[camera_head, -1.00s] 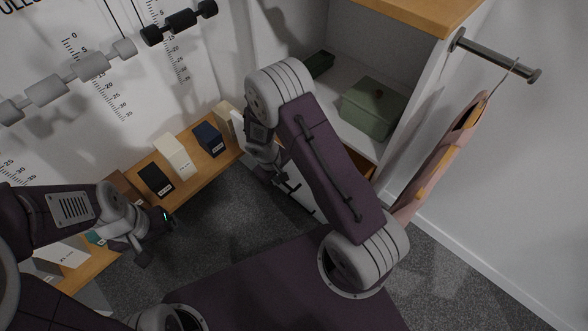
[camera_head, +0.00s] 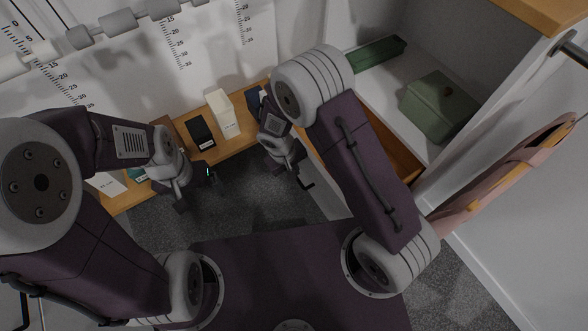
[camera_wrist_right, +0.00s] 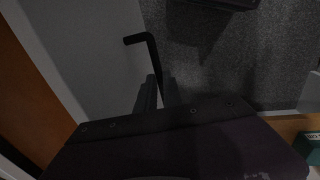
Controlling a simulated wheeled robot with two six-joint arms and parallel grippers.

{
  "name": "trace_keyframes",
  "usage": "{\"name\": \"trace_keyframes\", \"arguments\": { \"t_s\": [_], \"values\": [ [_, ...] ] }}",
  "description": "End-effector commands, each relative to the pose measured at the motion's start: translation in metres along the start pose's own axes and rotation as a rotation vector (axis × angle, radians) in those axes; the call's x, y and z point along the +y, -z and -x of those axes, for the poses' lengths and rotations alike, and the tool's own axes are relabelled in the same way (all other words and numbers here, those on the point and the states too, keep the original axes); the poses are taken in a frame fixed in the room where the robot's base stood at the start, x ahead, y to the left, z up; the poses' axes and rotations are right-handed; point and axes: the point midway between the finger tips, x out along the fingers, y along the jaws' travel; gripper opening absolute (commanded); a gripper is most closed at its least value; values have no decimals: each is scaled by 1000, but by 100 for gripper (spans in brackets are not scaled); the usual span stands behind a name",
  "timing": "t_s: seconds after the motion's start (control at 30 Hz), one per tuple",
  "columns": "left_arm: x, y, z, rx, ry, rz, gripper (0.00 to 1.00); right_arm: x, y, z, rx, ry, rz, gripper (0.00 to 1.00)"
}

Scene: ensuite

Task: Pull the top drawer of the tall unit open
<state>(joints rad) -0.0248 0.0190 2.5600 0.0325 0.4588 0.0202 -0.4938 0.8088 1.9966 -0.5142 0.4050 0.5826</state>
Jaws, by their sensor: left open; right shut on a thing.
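The tall unit (camera_head: 480,40) is white with a wooden top and an open compartment, at the upper right of the head view. Below that compartment its top drawer (camera_head: 398,153) stands out, with orange-brown wood inside showing behind my right arm. The wood (camera_wrist_right: 22,85) and pale front (camera_wrist_right: 75,45) also show in the right wrist view. My right gripper (camera_wrist_right: 156,92) is shut on the black bar handle (camera_wrist_right: 140,38), whose bent end sticks out beyond the fingers. My right arm hides part of the drawer. My left gripper (camera_head: 197,188) is open and empty, away from the unit.
A green box (camera_head: 437,105) and a dark green case (camera_head: 376,53) sit in the compartment. A low wooden shelf (camera_head: 235,137) with several small boxes runs along the wall. A pink hanging garment (camera_head: 500,180) is at the right. Grey carpet (camera_head: 255,210) lies clear between.

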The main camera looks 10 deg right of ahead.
Motion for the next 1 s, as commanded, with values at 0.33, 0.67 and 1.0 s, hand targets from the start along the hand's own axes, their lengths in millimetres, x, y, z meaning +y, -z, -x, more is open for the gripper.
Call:
{"name": "trace_keyframes", "arguments": {
  "t_s": [0.33, 0.67, 1.0],
  "values": [
    [0, 0, 0, 0, 0, 0, 85, 0, 1, 0, 2, 0, 0, 33],
    [0, 1, 12, 0, 0, 0, 85, 1, 2, 32, 6, 0, 0, 33],
    [0, 2, 24, 0, 0, 0, 85, 0, 1, 89, 3, 0, 1, 33]
  ]
}}
